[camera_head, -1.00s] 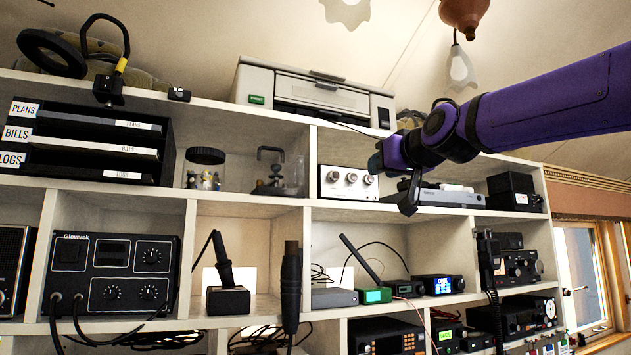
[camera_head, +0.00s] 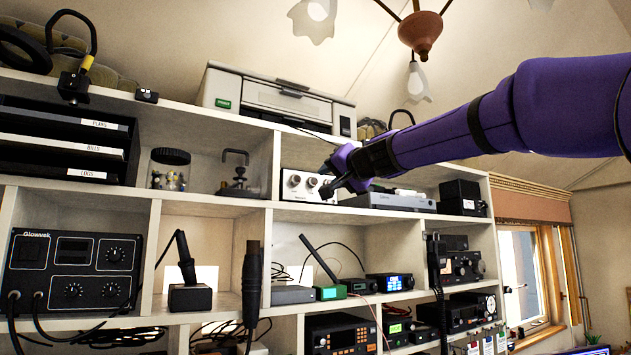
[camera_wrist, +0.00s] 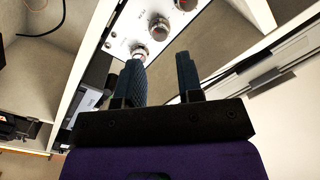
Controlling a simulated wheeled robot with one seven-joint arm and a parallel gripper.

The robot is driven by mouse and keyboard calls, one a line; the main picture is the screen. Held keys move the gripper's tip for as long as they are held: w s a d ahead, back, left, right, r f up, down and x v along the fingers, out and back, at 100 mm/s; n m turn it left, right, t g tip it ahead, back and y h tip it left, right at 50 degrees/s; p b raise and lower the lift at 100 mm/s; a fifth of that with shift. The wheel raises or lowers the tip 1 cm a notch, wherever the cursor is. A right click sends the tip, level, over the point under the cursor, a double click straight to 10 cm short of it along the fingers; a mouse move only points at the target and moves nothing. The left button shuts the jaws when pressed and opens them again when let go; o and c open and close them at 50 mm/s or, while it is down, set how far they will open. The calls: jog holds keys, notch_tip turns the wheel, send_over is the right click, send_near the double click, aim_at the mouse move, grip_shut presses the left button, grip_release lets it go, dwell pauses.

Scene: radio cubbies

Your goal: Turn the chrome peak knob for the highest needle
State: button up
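A white panel box (camera_head: 300,196) with chrome knobs sits in an upper cubby, below the printer. In the head view its left knob (camera_head: 294,180) and middle knob (camera_head: 311,183) show; my gripper (camera_head: 328,180) covers part of its right side. In the wrist view three knobs run diagonally on the white panel (camera_wrist: 118,35). My gripper (camera_wrist: 161,76) is open and empty, its fingers apart. The left fingertip is close to the nearest knob (camera_wrist: 138,49); I cannot tell whether they touch. The labels are too small to read, so I cannot tell which is the peak knob. No needle is discernible.
A grey flat box (camera_head: 390,200) lies right of the panel box. A glass jar (camera_head: 170,170) stands in the cubby to the left. The printer (camera_head: 275,100) is on top of the shelf. A pendant lamp (camera_head: 420,35) hangs above my arm.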

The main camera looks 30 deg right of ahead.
aim_at(315, 181)
jog(key=shift+w+a, duration=0.1)
jog(key=shift+w, duration=3.05)
jog(key=shift+c, duration=0.5)
grip_shut()
